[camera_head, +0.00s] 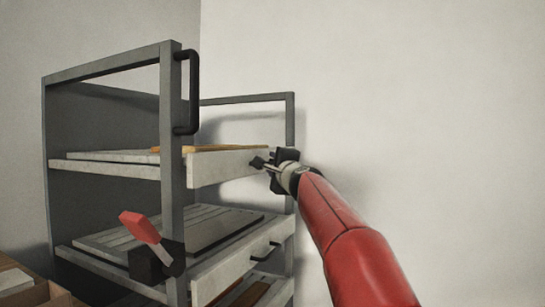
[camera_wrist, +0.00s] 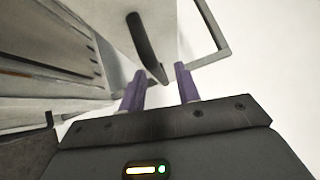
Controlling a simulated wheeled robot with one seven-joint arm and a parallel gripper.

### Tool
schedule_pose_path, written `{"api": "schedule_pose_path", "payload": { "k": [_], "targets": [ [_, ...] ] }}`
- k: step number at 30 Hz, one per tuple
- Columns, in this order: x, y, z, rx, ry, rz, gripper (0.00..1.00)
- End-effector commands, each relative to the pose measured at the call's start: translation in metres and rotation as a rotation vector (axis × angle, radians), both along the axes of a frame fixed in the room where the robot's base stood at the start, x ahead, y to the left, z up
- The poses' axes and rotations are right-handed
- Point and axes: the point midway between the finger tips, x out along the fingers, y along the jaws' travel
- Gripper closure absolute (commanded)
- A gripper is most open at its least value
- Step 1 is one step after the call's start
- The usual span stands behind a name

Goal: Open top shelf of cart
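The grey cart (camera_head: 172,130) stands against the wall. Its top shelf (camera_head: 218,168) has a pale front panel and carries flat boards. My gripper (camera_head: 262,163) is at the right part of that panel, where it hides most of the shelf's handle. In the wrist view, the black handle (camera_wrist: 146,46) runs down the pale front panel (camera_wrist: 108,28). Its near end lies between the two purple fingers of my gripper (camera_wrist: 159,72). The fingers are apart, with a gap visible on each side of the handle; contact cannot be told.
A lower shelf (camera_head: 245,267) with its own black handle is below the top one. A black vertical handle (camera_head: 193,92) and a red-handled lever (camera_head: 140,226) are on the cart's post. Boxes (camera_head: 30,288) stand at bottom left. Open space lies to the right.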

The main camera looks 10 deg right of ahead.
Motion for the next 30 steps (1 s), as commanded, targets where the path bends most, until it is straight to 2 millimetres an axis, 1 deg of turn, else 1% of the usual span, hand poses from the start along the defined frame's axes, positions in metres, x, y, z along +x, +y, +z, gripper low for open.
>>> {"api": "schedule_pose_path", "payload": {
  "k": [1,2,6,14,21,22,30],
  "targets": [
    [0.007,0.001,0.004,0.000,0.001,0.001,0.67],
    [0.010,0.002,0.004,0.000,0.002,0.001,0.67],
    [0.017,0.003,0.003,-0.001,0.001,0.001,0.67],
    [0.018,0.003,0.002,-0.001,0.001,0.001,0.67],
    [0.018,0.003,0.002,-0.001,0.001,0.001,0.99],
    [0.018,0.003,0.002,-0.001,0.001,0.001,1.00],
    [0.018,0.003,0.002,-0.002,0.001,0.002,1.00]
  ]
}}
